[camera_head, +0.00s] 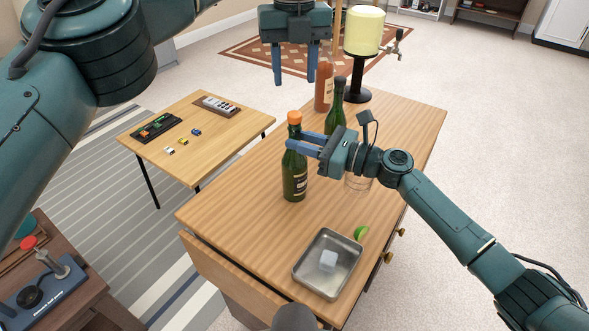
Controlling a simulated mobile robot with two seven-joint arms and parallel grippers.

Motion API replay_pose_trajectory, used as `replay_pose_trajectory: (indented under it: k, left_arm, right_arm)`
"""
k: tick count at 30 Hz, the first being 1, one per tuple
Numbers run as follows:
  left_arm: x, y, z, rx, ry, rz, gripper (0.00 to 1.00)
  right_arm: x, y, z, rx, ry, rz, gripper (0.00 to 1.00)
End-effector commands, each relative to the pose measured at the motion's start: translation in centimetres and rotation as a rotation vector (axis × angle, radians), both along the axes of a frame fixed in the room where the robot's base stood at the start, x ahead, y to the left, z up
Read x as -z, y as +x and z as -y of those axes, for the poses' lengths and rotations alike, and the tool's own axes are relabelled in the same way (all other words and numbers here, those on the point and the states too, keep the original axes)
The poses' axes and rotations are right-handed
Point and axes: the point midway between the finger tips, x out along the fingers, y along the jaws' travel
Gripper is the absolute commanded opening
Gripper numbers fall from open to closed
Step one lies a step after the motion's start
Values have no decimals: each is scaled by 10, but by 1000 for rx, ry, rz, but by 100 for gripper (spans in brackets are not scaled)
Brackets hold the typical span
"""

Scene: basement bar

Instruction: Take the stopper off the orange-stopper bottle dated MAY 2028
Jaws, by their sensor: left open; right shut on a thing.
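A green bottle with an orange stopper (294,117) stands upright on the wooden bar table. Its dark green body (293,187) carries a label too small to read, so I cannot tell the date. My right gripper (290,142) comes in from the right and is shut on this bottle's neck, just below the stopper. My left gripper (295,80) is open and empty, pointing down, higher up and behind the bottle in the picture. Behind stand a green bottle with a dark stopper (336,108) and a reddish-orange bottle (324,88).
A metal tray (299,278) with a clear block lies at the table's front, a lime piece (361,234) beside it. A cream dispenser (364,32) on a black stand is at the back. A low side table (217,141) with small items stands left.

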Motion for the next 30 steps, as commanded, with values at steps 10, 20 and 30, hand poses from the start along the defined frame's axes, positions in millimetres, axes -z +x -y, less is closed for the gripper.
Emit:
replay_pose_trajectory:
  k: [10,20,30]
  left_arm:
    - [0,0,0,0,0,0,44]
    - [19,7,33,120,-93,66,51]
    - [67,-8,188,675,-580,426,51]
  right_arm:
    - [0,0,0,0,-1,0,0]
    - [1,0,0,0,-1,0,0]
    - [1,0,0,0,-1,0,0]
